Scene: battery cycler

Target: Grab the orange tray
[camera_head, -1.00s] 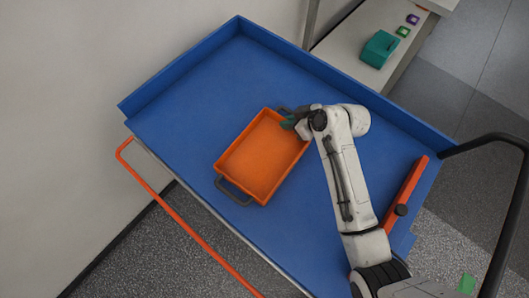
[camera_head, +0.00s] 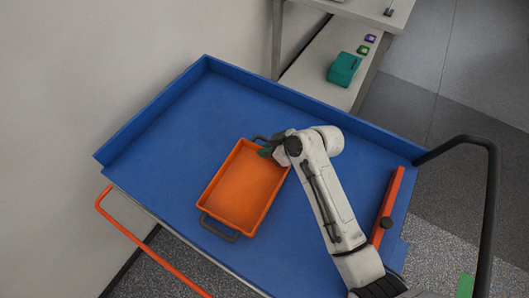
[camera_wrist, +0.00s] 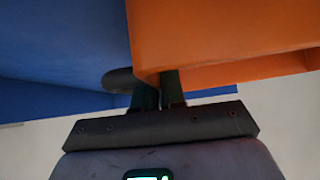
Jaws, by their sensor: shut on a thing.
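The orange tray (camera_head: 243,188) is a shallow rectangular box with dark handles at its two short ends, on the blue cart top. Its near handle (camera_head: 219,229) is free. My gripper (camera_head: 266,151) is at the far end of the tray, by the far handle, and partly hides it. In the wrist view, the tray (camera_wrist: 215,40) fills the upper right. There, the two dark green fingers of my gripper (camera_wrist: 159,90) are shut at the tray's end, with the dark handle (camera_wrist: 120,79) beside them. Whether they pinch the handle or the rim is hard to see.
The blue cart top (camera_head: 170,150) has raised walls at the back and clear room left of the tray. A red-orange bar (camera_head: 390,208) lies at its right edge. A teal box (camera_head: 343,69) and small coloured blocks stand on a shelf behind.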

